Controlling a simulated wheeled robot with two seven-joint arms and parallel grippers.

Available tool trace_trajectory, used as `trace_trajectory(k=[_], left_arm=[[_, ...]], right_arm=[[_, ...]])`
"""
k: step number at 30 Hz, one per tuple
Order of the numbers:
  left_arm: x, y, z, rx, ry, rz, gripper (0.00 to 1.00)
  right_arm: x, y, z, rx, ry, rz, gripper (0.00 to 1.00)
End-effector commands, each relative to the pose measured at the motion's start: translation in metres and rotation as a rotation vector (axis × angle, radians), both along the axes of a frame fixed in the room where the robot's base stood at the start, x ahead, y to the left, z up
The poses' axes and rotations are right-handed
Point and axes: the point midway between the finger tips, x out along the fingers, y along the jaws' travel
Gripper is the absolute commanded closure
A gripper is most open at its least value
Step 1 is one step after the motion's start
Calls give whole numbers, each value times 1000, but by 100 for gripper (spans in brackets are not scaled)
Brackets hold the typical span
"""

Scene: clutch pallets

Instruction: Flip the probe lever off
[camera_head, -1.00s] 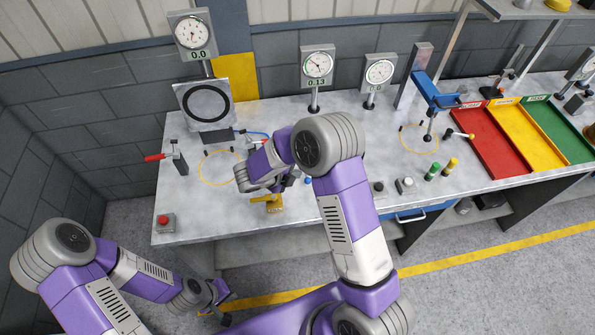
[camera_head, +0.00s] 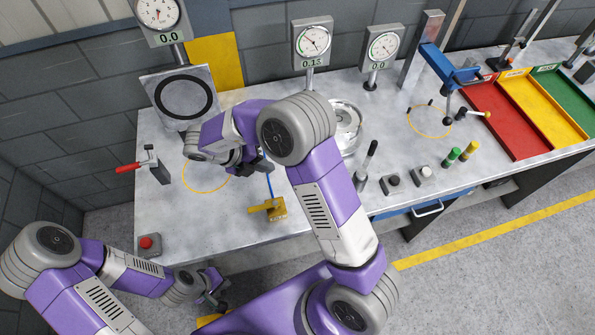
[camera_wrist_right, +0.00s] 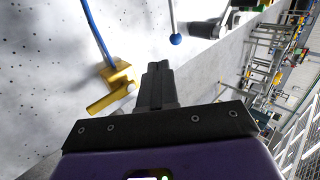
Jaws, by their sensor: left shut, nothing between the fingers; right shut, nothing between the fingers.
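My right gripper shows in the right wrist view (camera_wrist_right: 157,75), shut and empty. In the head view it (camera_head: 264,165) is partly hidden by my arm, above the bench. Beside its fingers is a yellow block (camera_head: 276,208) with a short yellow handle and a blue line; it also shows in the wrist view (camera_wrist_right: 115,72). A thin rod with a blue ball end (camera_wrist_right: 175,39) lies past the fingertips, apart from them. An upright black-handled lever (camera_head: 371,154) stands farther right. I cannot tell which is the probe lever. My left gripper (camera_head: 217,295) is shut and empty, low before the bench.
A red-handled clamp (camera_head: 130,168) and red button (camera_head: 146,243) are at the bench's left. Dial gauges (camera_head: 312,42) stand behind. A silver round fixture (camera_head: 347,119) is partly behind my right arm. Red, yellow and green trays (camera_head: 510,125) are at right.

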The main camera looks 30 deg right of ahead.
Motion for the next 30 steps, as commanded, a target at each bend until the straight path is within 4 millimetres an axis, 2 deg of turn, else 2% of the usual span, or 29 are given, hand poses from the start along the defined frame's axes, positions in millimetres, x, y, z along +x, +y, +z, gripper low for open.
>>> trace_trajectory(k=[10, 14, 17, 27, 30], left_arm=[[0, 0, 1, 0, 0, 0, 100], [0, 0, 1, 0, 0, 0, 100], [0, 0, 0, 0, 0, 0, 100], [0, 0, -1, 0, 0, 0, 100], [0, 0, 1, 0, 0, 0, 100]], right_arm=[[0, -1, 0, 0, 0, 0, 100], [-1, -7, -7, 0, 1, 0, 100], [-4, -16, -18, -1, 3, 0, 100], [-16, -63, -73, -1, 4, 0, 100], [-19, -78, -77, -1, 1, -2, 100]])
